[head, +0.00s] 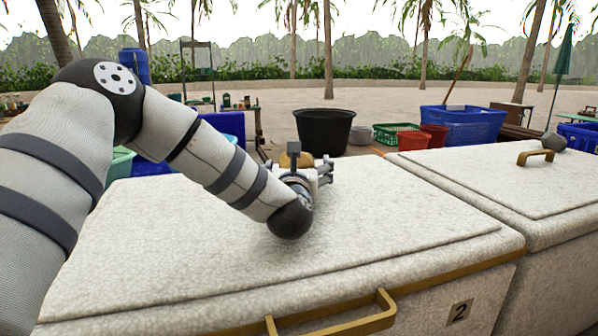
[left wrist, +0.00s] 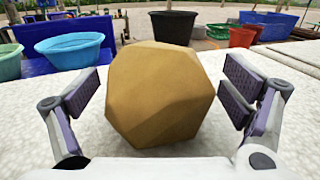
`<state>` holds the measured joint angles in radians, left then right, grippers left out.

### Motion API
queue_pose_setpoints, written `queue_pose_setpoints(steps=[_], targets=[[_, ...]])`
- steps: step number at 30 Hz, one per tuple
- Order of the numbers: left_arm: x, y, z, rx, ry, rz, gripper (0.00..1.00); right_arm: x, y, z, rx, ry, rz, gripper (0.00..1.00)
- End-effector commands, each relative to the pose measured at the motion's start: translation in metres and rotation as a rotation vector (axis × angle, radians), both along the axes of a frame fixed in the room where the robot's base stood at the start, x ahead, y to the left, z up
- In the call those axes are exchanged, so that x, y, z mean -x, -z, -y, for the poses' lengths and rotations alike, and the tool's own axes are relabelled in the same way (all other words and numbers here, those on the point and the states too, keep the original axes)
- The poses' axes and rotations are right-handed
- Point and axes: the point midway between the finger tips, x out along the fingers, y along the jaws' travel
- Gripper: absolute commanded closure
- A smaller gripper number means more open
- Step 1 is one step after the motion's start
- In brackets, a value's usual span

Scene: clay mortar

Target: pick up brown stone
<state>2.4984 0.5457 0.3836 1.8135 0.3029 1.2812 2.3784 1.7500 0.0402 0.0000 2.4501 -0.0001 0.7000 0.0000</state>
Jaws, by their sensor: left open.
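The brown stone (left wrist: 158,95) is a faceted, tan-brown lump resting on the white speckled lid (head: 200,270). It fills the middle of the left wrist view. In the head view the stone (head: 296,158) is mostly hidden behind my left gripper (head: 308,172). In the left wrist view my left gripper (left wrist: 162,100) is open, with one finger on each side of the stone. Gaps show between the stone and both finger pads. My right gripper is not in view.
Another brass handle (head: 345,318) is at the near edge. A black tub (head: 324,132) and blue crate (head: 465,124) stand beyond the lids. The near lid is otherwise clear.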

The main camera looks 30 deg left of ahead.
Motion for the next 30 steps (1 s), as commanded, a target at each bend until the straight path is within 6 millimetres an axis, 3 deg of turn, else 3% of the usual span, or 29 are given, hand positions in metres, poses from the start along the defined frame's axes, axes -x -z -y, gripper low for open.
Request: queue_pose_setpoints(steps=[3,9,20,30], targets=[[-0.009,0.001,-0.005,0.0,0.0,-0.001,0.07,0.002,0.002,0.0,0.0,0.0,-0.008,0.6],[-0.01,-0.001,-0.005,0.001,0.0,0.0,0.09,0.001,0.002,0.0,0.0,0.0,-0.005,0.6],[-0.009,-0.001,-0.005,0.0,0.001,0.0,0.91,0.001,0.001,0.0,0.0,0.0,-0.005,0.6],[-0.01,-0.008,-0.005,-0.001,0.0,0.008,0.94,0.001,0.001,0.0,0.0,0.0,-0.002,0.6]])
